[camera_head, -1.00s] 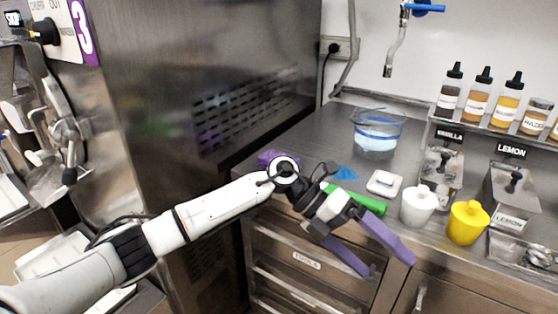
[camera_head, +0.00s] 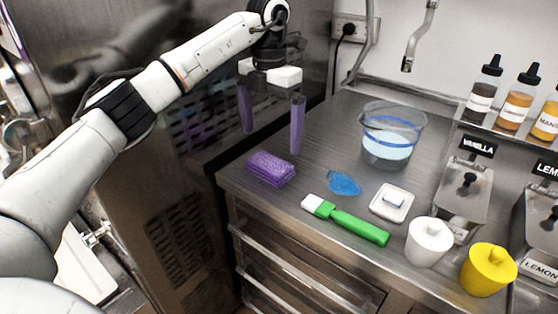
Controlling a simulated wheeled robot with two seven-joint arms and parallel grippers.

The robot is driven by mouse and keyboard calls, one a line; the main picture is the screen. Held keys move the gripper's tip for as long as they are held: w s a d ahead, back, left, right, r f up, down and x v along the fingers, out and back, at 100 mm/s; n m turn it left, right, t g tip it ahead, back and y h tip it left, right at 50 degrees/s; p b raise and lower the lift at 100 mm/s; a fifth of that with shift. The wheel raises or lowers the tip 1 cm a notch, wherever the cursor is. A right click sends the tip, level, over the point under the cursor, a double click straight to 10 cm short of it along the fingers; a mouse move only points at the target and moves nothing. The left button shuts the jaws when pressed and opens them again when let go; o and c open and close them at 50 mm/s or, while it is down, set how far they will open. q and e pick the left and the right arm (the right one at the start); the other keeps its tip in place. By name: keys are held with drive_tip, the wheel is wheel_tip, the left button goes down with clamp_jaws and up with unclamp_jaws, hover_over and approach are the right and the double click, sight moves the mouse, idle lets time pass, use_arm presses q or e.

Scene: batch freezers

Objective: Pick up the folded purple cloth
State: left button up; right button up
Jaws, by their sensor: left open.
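The folded purple cloth (camera_head: 270,169) lies on the steel counter, near its left front corner. My left gripper (camera_head: 270,143) hangs above and behind the cloth in the picture, with its two purple fingers pointing down and spread wide apart. Nothing is between the fingers, and they look clear of the cloth. The cloth is fully visible. My right gripper is not in view.
Right of the cloth on the counter (camera_head: 322,125) are a blue patch (camera_head: 343,183), a green-handled brush (camera_head: 347,220), a small white dish (camera_head: 391,202), a water bowl (camera_head: 390,135), and white (camera_head: 429,243) and yellow (camera_head: 488,271) pots. A steel freezer stands left.

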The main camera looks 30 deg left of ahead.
sight(270, 163)
use_arm(q)
drive_tip(key=f, duration=0.3)
drive_tip(key=shift+s+f, duration=0.1)
drive_tip(key=shift+s, duration=0.25)
drive_tip(key=shift+w+a+f+p, duration=0.1)
drive_tip(key=shift+w+f+p, duration=0.1)
drive_tip(key=shift+f, duration=1.15)
drive_tip(key=shift+w+f+p, duration=0.1)
drive_tip(key=shift+f+p, duration=0.05)
drive_tip(key=shift+f, duration=1.2)
drive_tip(key=c, duration=0.9)
drive_tip(key=shift+c, duration=0.2)
wheel_tip(270, 163, up, 10)
